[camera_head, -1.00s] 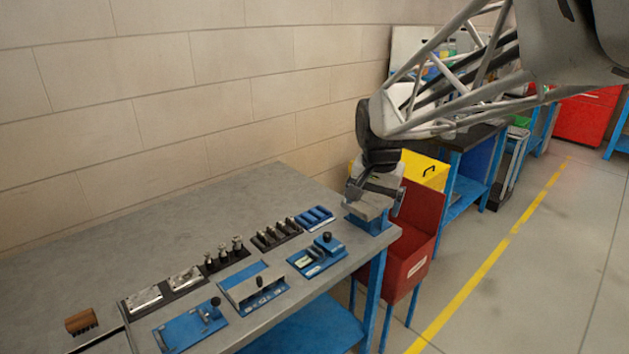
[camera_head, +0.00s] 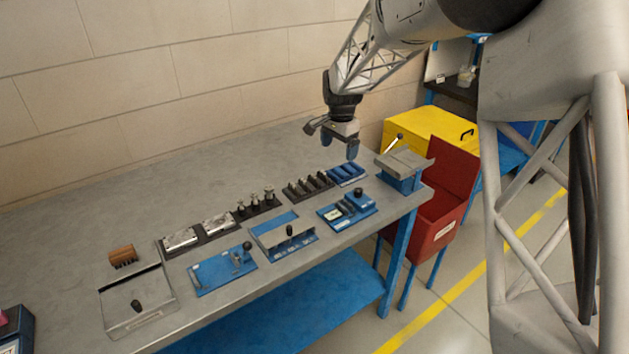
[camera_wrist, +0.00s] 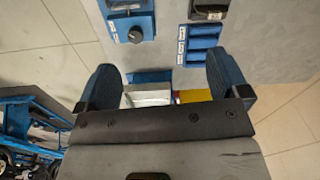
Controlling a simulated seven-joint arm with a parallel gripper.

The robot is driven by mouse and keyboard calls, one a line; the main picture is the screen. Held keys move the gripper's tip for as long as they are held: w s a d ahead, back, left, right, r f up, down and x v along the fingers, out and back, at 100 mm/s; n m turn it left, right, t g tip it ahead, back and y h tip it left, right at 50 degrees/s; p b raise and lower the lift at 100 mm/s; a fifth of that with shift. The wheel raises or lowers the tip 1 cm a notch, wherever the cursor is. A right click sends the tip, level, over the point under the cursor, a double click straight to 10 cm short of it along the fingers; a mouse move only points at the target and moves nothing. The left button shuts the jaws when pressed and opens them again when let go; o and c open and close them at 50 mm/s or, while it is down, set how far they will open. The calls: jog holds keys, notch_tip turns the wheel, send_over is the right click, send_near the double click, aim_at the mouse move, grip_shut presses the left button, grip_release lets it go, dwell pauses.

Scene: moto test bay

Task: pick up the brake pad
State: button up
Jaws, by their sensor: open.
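My gripper (camera_head: 344,142) hangs above the far right part of the workbench in the head view, with its jaws open. The wrist view shows both blue fingers spread wide, with my gripper (camera_wrist: 166,82) holding nothing. I cannot tell for sure which part is the brake pad. A blue tray (camera_head: 346,175) with several slots lies on the bench under and beside my gripper. This blue tray also shows beyond the fingers in the wrist view (camera_wrist: 200,45). A blue fixture with a dark knob (camera_head: 346,208) lies in front of it.
A grey-topped blue stand (camera_head: 402,162) is at the bench's right end. A red bin (camera_head: 436,232) and a yellow box (camera_head: 425,130) stand beyond that end. Fixtures and holders line the front of the workbench (camera_head: 90,215). A brown ribbed block (camera_head: 123,257) lies at left. The rear bench is clear.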

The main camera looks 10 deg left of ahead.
jog(key=m, duration=0.1)
send_over(313, 176)
notch_tip(313, 176, down, 8)
jog(key=shift+w+f, duration=0.15)
jog(key=shift+f, duration=0.05)
jog(key=shift+f, duration=1.25)
jog(key=shift+f, duration=0.1)
jog(key=shift+f, duration=2.5)
jog(key=shift+c, duration=0.2)
jog(key=c, duration=1)
jog(key=shift+r, duration=0.2)
